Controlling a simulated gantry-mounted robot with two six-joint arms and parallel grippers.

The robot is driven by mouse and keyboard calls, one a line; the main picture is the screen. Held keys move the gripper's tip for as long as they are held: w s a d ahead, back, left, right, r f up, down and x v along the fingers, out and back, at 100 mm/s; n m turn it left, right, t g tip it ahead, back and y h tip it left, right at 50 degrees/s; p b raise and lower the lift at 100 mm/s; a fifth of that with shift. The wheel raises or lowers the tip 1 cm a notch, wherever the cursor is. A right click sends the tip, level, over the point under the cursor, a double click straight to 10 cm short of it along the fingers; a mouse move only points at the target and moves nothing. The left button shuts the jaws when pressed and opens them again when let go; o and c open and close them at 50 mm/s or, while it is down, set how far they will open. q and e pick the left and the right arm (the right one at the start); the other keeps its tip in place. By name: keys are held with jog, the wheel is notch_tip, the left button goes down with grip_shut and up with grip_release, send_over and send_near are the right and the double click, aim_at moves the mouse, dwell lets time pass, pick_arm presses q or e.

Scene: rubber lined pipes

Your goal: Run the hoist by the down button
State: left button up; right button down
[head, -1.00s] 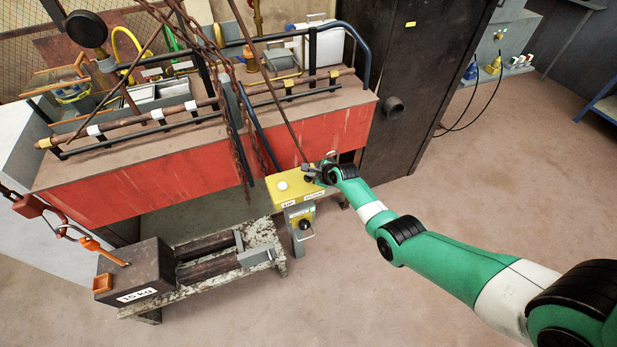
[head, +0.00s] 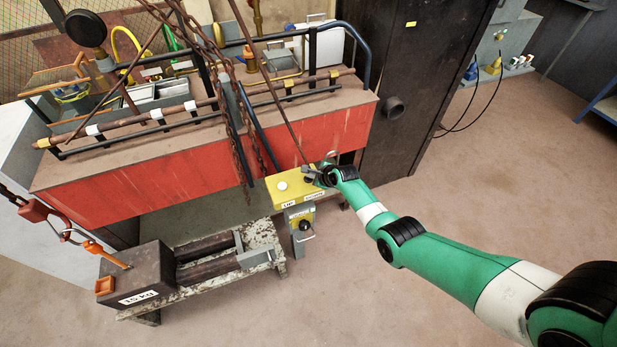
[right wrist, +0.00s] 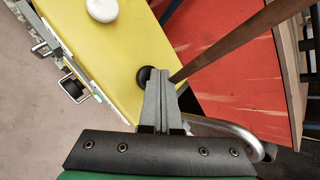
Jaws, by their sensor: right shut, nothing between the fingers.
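The hoist control box (head: 290,190) is yellow, with a white button (head: 282,186) at its left. My right gripper (head: 314,173) is shut and empty. In the right wrist view its fingertips (right wrist: 158,75) are over the black button and partly hide it; I cannot tell how far it is pressed. The orange hook and chain (head: 70,236) hang at the left, down to the dark weight (head: 135,275). My left gripper is out of view.
A red-fronted bench (head: 200,165) with pipes and hanging rusty chains stands behind the box. A worn low stand (head: 258,237) carries the weight. A dark cabinet (head: 425,70) stands at right. A slanted rod runs close to my right gripper. The floor in front is clear.

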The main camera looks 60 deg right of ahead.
aim_at(311, 180)
jog(key=shift+r+p, duration=0.8)
jog(key=shift+r, duration=0.1)
notch_tip(311, 180, up, 5)
jog(key=p, duration=0.5)
dwell(2.1)
